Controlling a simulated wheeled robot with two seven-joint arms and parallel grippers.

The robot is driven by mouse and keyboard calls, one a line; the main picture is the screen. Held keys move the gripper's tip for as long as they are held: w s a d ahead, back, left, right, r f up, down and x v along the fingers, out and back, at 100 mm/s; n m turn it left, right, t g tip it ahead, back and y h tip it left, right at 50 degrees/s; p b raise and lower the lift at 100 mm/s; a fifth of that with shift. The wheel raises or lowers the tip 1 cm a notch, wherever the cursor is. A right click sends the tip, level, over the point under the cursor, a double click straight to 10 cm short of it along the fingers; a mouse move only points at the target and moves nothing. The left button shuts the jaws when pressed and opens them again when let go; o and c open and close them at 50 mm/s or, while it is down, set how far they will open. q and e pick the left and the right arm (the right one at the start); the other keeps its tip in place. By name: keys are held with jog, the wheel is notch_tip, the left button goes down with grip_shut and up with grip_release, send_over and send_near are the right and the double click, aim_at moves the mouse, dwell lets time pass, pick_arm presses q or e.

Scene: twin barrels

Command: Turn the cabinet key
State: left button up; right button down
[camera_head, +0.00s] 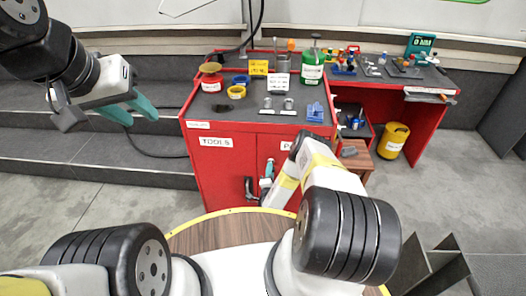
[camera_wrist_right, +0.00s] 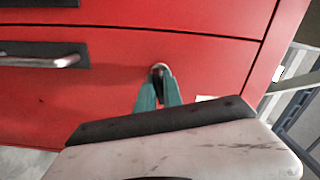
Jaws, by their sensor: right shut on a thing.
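The red cabinet (camera_head: 228,170) stands in the middle of the head view, with a "TOOLS" label on its front. In the right wrist view its red door (camera_wrist_right: 110,105) fills most of the picture. The small metallic key (camera_wrist_right: 160,67) sticks out of the door. My right gripper (camera_wrist_right: 160,84) is shut on the key, its teal fingertips at either side of it; the fingers hide part of the key. In the head view my right gripper (camera_head: 267,176) is at the cabinet front. My left gripper (camera_head: 142,118) is open and empty, in the air left of the cabinet.
A door handle (camera_wrist_right: 45,60) is left of the key; a dark handle (camera_head: 250,188) shows in the head view. The cabinet top holds a green canister (camera_head: 313,66), tape rolls and small parts. A yellow bucket (camera_head: 392,140) stands right. Grey steps (camera_head: 60,155) lie left.

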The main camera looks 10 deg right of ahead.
jog(key=n, duration=1.1)
jog(key=shift+n, duration=1.7)
jog(key=c, duration=1.5)
grip_release()
jog(key=shift+s, duration=0.1)
jog(key=v, duration=0.7)
jog(key=shift+s+a, duration=0.15)
jog(key=shift+s, duration=0.2)
